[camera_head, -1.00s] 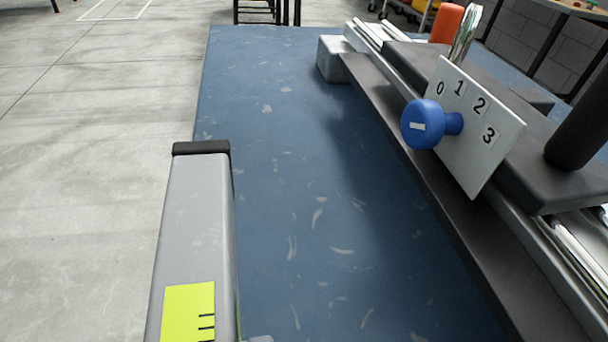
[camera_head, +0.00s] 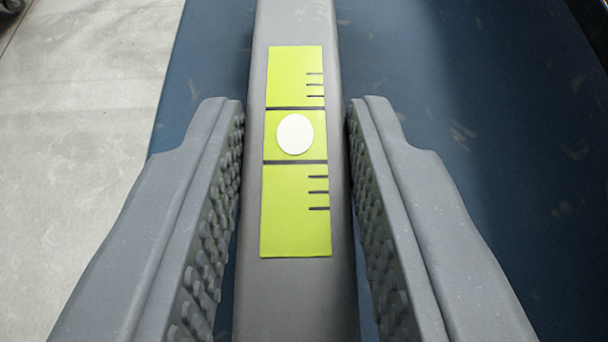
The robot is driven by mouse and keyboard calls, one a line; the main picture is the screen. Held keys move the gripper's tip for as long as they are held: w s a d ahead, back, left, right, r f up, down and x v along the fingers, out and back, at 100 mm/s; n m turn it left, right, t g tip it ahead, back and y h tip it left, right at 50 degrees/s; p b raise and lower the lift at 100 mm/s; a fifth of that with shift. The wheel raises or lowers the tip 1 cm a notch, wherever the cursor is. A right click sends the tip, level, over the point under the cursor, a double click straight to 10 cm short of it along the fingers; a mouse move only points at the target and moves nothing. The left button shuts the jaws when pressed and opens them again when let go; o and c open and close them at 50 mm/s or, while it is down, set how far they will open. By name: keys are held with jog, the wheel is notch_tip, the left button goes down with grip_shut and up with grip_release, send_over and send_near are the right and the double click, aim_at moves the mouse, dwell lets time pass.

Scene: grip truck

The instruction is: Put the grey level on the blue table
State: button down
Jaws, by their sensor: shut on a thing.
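The grey level (camera_head: 296,290) is a long grey bar with a lime-green scale panel and a white oval in its middle. It runs lengthwise up the centre of the view, and its far end is cut off by the top edge. My gripper (camera_head: 297,108) has one studded grey finger on each side of the level and is shut on it. The blue table (camera_head: 470,120) lies below the level, with bare surface to its right and a narrower strip to its left. I cannot tell whether the level touches the table.
The pale concrete floor (camera_head: 75,120) lies to the left, past the table's left edge. The visible blue surface on the right is clear, with a dark shaded band across it. Something dark shows at the top right corner.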

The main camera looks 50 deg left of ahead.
jog(key=shift+f, duration=0.2)
jog(key=c, duration=1.1)
grip_release()
jog(key=shift+c, duration=0.2)
jog(key=p+v, duration=0.1)
jog(key=v, duration=1.1)
jog(key=shift+r, duration=0.1)
